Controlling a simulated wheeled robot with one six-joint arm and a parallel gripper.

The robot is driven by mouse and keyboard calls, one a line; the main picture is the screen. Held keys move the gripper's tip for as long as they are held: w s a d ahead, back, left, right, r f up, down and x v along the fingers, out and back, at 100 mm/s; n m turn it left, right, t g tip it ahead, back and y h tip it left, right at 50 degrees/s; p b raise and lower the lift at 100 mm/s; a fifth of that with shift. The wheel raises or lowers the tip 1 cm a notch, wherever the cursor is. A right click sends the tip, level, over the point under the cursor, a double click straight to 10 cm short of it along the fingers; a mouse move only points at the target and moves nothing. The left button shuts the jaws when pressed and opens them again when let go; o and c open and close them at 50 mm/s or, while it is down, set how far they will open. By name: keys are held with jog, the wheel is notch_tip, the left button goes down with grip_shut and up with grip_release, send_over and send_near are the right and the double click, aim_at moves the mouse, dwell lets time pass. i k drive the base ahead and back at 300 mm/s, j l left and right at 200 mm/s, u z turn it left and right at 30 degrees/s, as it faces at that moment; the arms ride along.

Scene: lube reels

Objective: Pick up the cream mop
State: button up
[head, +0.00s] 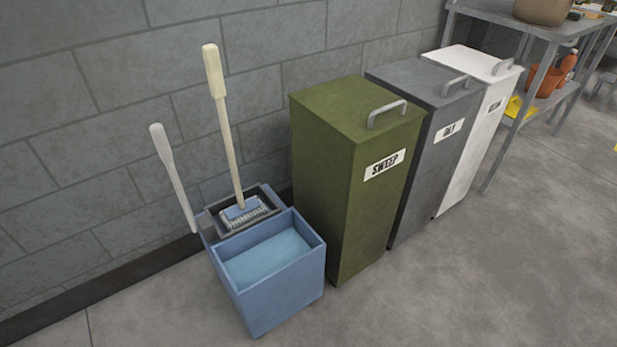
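The cream mop (222,120) stands nearly upright, leaning a little, in the wringer part (264,195) at the back of a blue bucket (272,287). Its long handle has a thicker grip at the top. Its lower end meets a blue clamp and a pale, stringy head in the wringer; part of the head is hidden by the wringer's walls. My gripper is not in view.
A grey-white lever (170,165) slants up on the bucket's left side. Blue liquid fills the bucket's front. A green SWEEP bin (345,190), a grey bin (432,150) and a white bin (480,135) stand to the right. A block wall is behind; floor in front is clear.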

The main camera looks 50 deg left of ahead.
aim_at(246, 211)
jog(key=u, duration=2.35)
